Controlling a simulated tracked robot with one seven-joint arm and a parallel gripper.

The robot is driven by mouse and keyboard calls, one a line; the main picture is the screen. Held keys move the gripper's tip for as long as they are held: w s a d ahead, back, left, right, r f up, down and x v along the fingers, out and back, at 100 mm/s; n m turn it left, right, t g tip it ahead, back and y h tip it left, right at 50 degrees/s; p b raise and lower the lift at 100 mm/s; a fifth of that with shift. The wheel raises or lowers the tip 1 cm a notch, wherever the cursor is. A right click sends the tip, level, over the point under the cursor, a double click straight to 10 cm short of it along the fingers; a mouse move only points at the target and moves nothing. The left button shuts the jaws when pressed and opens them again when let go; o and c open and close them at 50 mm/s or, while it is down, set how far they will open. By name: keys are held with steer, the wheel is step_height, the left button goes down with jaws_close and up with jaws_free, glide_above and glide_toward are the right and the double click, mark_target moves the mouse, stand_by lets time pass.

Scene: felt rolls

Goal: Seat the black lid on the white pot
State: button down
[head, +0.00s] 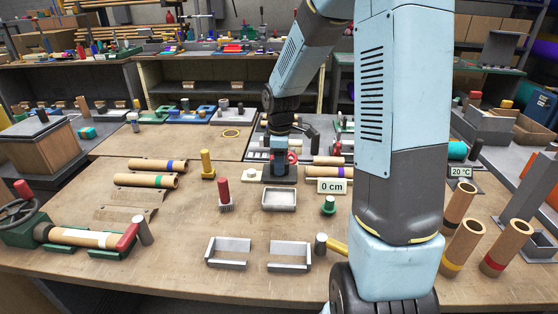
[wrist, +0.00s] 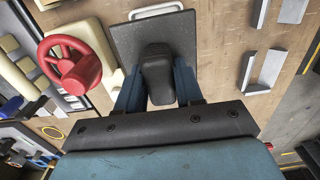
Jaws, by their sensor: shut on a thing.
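My gripper (head: 280,155) is shut on the knob of the black lid (head: 279,173), a dark square plate. In the wrist view the blue fingertips (wrist: 157,88) flank the black knob, and the lid's plate (wrist: 185,28) spreads out beyond them. The white pot (head: 280,208) is a low, open, rectangular box on the bench, empty as far as I see. In the head view it lies just nearer than the lid. In the wrist view its pale rim (wrist: 157,11) shows past the lid's far edge; the rest is hidden. I cannot tell the lid's height above the bench.
A red-topped brush (head: 224,194) and a yellow peg (head: 207,164) stand left of the pot. Two grey brackets (head: 229,251) lie in front. A red handwheel (wrist: 71,62) is beside the lid.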

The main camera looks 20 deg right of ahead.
steer(key=shift+f, duration=1.8)
steer(key=shift+f, duration=0.15)
steer(key=shift+f, duration=1.5)
steer(key=shift+a+f, duration=0.1)
steer(key=shift+f, duration=0.8)
stand_by(1.0)
steer(key=c, duration=0.6)
jaws_free()
steer(key=shift+c, duration=0.2)
step_height(320, 180, up, 14)
steer(key=shift+f, duration=0.15)
